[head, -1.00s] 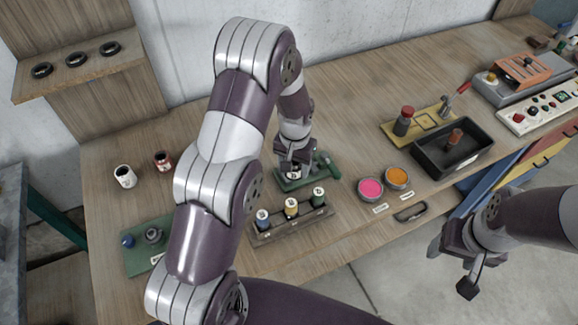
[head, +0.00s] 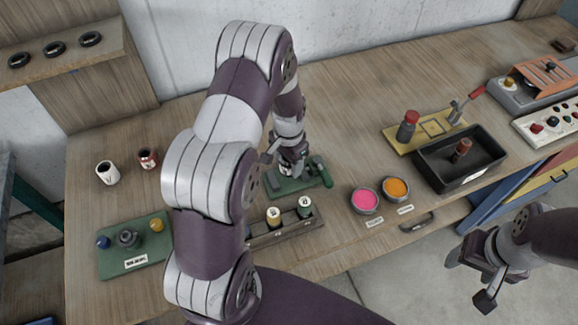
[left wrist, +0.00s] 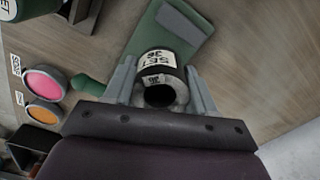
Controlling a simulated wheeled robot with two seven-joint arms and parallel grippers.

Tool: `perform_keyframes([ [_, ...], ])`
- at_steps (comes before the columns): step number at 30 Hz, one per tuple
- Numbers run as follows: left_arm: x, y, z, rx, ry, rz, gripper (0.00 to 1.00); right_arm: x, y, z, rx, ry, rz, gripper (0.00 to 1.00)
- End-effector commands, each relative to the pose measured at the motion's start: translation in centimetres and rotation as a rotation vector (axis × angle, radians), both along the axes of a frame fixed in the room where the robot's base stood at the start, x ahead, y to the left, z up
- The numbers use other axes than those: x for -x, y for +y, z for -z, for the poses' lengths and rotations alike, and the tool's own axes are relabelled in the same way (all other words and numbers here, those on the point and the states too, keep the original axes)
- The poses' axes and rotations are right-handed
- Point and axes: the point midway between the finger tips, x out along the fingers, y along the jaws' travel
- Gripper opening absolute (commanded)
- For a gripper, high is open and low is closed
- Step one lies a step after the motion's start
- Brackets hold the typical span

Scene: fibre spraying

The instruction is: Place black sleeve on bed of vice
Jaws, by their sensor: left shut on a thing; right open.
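The black sleeve (left wrist: 158,64), a short hollow cylinder with a white label, is between the fingers of my left gripper (left wrist: 162,88) in the left wrist view. My left gripper (head: 283,164) is shut on it, directly over the green vice (head: 318,182) in the head view. The vice also shows beyond the sleeve in the left wrist view (left wrist: 190,28). In the head view the fingers mostly hide the sleeve. I cannot tell whether it touches the vice bed. My right gripper (head: 470,278) is open and empty, off the table's front edge.
A rack (head: 290,231) with capped bottles stands just in front of the vice. Pink (head: 365,201) and orange (head: 396,190) pots are to its right. A black tray (head: 430,165) is further right. Table behind the vice is clear.

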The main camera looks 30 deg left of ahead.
Motion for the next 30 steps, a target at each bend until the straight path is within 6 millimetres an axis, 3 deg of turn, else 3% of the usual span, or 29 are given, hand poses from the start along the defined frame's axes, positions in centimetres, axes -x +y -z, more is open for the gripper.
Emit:
perform_keyframes([
  [7, 0.2, 0.1, 3.7, 0.000, 0.000, 0.000, 0.13, 0.0, 0.0, -1.4, 0.000, 0.000, 0.000, 0.65],
  [18, 0.1, 0.1, 4.5, -0.001, -0.001, -0.001, 0.13, 0.0, 0.0, -0.8, 0.000, 0.000, 0.000, 0.65],
  [19, 0.1, 0.1, 4.4, 0.000, -0.001, -0.001, 0.65, 0.0, 0.0, -1.0, 0.000, 0.000, 0.000, 0.65],
  [21, 0.1, 0.1, 4.4, 0.000, 0.000, -0.001, 0.81, 0.0, 0.0, -1.0, 0.000, 0.000, 0.000, 0.65],
  [30, 0.1, 0.1, 4.1, 0.000, -0.001, -0.001, 0.81, 0.0, 0.0, -1.2, 0.000, 0.000, 0.000, 0.65],
])
